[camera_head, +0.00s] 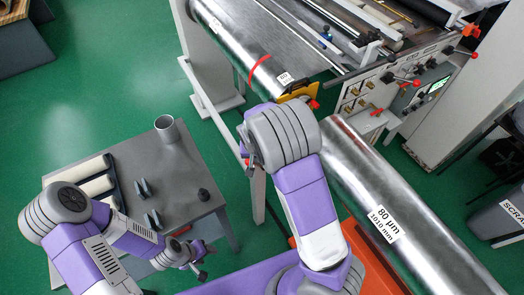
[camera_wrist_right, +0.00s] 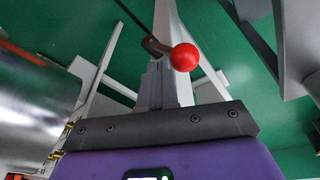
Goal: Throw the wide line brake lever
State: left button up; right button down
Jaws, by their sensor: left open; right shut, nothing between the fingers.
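In the right wrist view a red ball knob (camera_wrist_right: 184,57) sits on a short dark lever with a thin rod behind it. My right gripper (camera_wrist_right: 156,70) is shut and empty. Its fingertips appear just left of and below the knob; I cannot tell whether they touch. In the head view the right gripper is mostly hidden by my own arm. A small red part (camera_head: 246,163) shows at that arm's left edge; I cannot tell if it is the same knob. My left gripper (camera_head: 198,262) is open and empty by the grey table's front edge.
A large foil roll (camera_head: 350,160) labelled 80 µm, 1010 mm lies at right; another roll (camera_head: 228,40) is mounted above. The machine panel (camera_head: 360,95) carries red-knobbed levers (camera_head: 472,30). The grey table (camera_head: 165,185) holds a metal cup (camera_head: 167,129) and white rolls. Green floor is free at upper left.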

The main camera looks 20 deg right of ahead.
jog(key=shift+s+a+f, duration=0.15)
jog(key=shift+a+f, duration=0.05)
jog(key=shift+a, duration=0.25)
dwell(0.4)
jog(key=a+p+v, duration=0.1)
jog(key=p+v, duration=0.8)
jog(key=v, duration=0.1)
jog(key=s+f+n+g+y+b, duration=0.1)
jog(key=s+f+b, duration=0.35)
jog(key=f, duration=0.55)
jog(key=s+f+g+y+b, duration=0.1)
jog(key=s+f+b, duration=0.35)
jog(key=f, duration=0.55)
jog(key=s+a+f+y+b, duration=0.3)
jog(key=s+a+f+b, duration=0.1)
jog(key=s+f, duration=0.6)
jog(key=shift+s+a+y+b, duration=0.3)
jog(key=shift+s+b, duration=0.15)
jog(key=shift+b, duration=0.25)
